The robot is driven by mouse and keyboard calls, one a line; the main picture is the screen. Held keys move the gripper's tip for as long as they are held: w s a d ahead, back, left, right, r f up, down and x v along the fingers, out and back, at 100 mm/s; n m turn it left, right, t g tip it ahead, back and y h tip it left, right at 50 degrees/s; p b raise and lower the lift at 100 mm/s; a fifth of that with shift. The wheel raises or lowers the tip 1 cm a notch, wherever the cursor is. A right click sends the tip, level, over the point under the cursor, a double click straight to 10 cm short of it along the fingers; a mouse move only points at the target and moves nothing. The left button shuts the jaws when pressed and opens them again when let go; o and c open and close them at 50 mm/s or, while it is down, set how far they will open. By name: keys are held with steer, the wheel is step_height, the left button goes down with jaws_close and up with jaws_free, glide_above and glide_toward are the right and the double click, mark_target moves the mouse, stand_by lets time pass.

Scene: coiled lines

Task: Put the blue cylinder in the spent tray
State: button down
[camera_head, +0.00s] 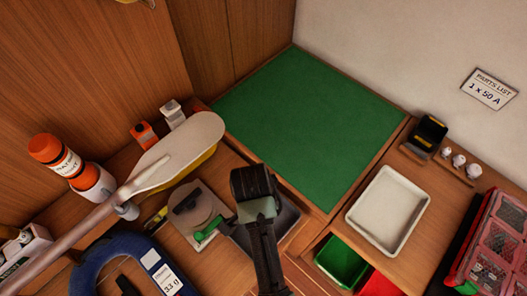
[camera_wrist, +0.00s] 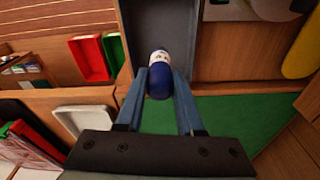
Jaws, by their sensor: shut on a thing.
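My gripper (camera_wrist: 160,84) is shut on the blue cylinder (camera_wrist: 158,84), which has a white band with small marks and a blue end. In the wrist view the cylinder sits between the two fingertips, in front of a dark grey tray (camera_wrist: 166,28). In the head view my gripper (camera_head: 256,192) is over that grey tray (camera_head: 285,219); its fingers and the cylinder are hidden there. An empty white tray (camera_head: 388,210) lies on the right bench. No label shows which tray is the spent one.
A green mat (camera_head: 310,120) is bare at the back. Green (camera_head: 341,262) and red bins are at the lower right, beside a red mesh case (camera_head: 497,240). A blue curved tool (camera_head: 110,250), an orange-capped bottle (camera_head: 65,160) and a lamp-like arm (camera_head: 180,145) stand left.

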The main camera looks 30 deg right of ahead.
steer(key=shift+f, duration=1.8)
steer(key=shift+f, duration=0.1)
steer(key=c, duration=0.5)
jaws_free()
steer(key=shift+c, duration=0.2)
step_height(320, 180, up, 12)
steer(key=a, duration=0.1)
steer(key=shift+s+a, duration=0.15)
steer(key=shift+a, duration=0.1)
